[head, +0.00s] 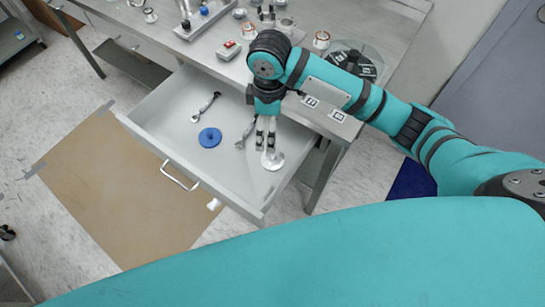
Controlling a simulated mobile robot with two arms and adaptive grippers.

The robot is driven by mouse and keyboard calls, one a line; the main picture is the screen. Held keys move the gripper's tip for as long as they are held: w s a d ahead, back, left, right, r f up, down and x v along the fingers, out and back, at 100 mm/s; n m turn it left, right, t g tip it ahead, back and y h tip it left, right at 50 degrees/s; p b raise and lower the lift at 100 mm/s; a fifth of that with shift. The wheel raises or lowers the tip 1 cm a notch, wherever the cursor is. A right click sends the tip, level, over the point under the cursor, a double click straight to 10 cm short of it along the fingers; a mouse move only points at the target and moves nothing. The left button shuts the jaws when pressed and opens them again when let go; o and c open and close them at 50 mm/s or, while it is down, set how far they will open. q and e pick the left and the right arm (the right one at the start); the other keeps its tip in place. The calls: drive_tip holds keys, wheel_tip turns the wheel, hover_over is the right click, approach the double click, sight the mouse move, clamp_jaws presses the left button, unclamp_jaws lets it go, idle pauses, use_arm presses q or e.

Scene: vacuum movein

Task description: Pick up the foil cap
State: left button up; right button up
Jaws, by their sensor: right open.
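A small round silvery-white piece, which looks like the foil cap (273,162), lies on the floor of the open drawer (170,110), near its right front corner. My right gripper (266,146) points down into the drawer just above the cap. Its two fingers are apart, with nothing seen between them. The fingertips overlap the cap's far edge in the head view, and I cannot tell if they touch it. My left gripper is not in view.
A blue disc (210,137) and two wrenches, one at the back (205,107) and one near my gripper (245,134), lie in the drawer. The bench top (225,70) above holds several fittings and a dark round plate (352,62). Brown sheet (100,190) covers the floor at left.

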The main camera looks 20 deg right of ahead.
hover_over(271, 156)
wheel_tip(271, 156, down, 12)
drive_tip(key=shift+r+p, duration=0.2)
drive_tip(key=shift+p, duration=0.1)
drive_tip(key=shift+f+p, duration=0.3)
drive_tip(key=shift+f, duration=2.45)
drive_tip(key=c, duration=0.9)
